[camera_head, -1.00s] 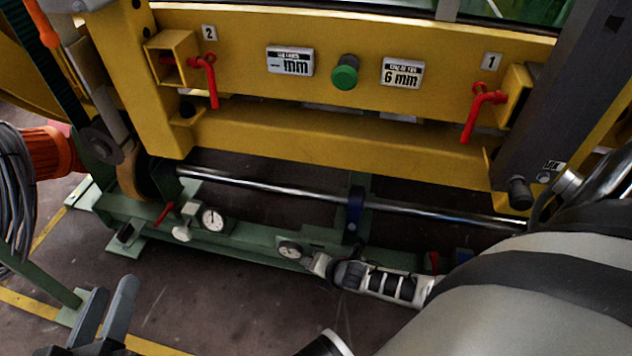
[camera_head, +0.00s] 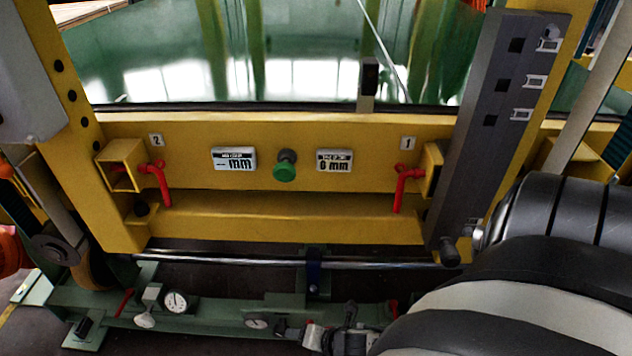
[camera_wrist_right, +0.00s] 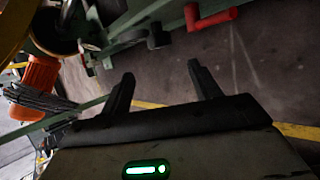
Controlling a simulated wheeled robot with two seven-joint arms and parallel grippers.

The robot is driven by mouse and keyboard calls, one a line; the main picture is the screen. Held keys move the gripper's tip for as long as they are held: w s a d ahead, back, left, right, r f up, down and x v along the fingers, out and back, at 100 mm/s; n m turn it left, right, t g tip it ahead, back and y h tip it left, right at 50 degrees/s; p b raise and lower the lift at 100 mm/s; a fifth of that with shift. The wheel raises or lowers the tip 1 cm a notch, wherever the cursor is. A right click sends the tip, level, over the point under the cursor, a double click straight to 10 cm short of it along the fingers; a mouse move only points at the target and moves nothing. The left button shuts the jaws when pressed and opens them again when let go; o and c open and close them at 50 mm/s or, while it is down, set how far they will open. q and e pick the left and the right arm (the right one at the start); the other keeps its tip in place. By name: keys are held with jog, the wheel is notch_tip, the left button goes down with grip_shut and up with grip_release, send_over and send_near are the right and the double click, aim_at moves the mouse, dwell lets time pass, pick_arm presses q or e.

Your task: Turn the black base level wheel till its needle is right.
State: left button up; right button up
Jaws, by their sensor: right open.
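In the head view a white-faced dial (camera_head: 176,301) with a pale wheel (camera_head: 145,320) sits at the left of the green base beam. A second, greyer dial (camera_head: 257,321) sits further right, its needle too small to read. Dark parts (camera_head: 284,328) beside it may be the black wheel; my right arm crowds that spot. In the right wrist view my right gripper (camera_wrist_right: 165,88) is open and empty. A dark round part (camera_wrist_right: 158,38) and a red bar (camera_wrist_right: 212,18) lie beyond its fingertips. My left gripper is out of view.
A yellow frame (camera_head: 290,222) spans the head view above the base, with red handles (camera_head: 160,182) and a green button (camera_head: 284,170). A shiny rod (camera_head: 220,258) runs below it. An orange motor (camera_wrist_right: 35,80) and cables stand left in the wrist view; bare floor (camera_wrist_right: 270,60) lies right.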

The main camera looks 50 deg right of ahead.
pick_arm(q)
jog(key=shift+a+f+g+p, duration=0.3)
jog(key=shift+f+g+p, duration=0.2)
jog(key=shift+f+p, duration=0.15)
pick_arm(e)
jog(key=shift+v, duration=2.05)
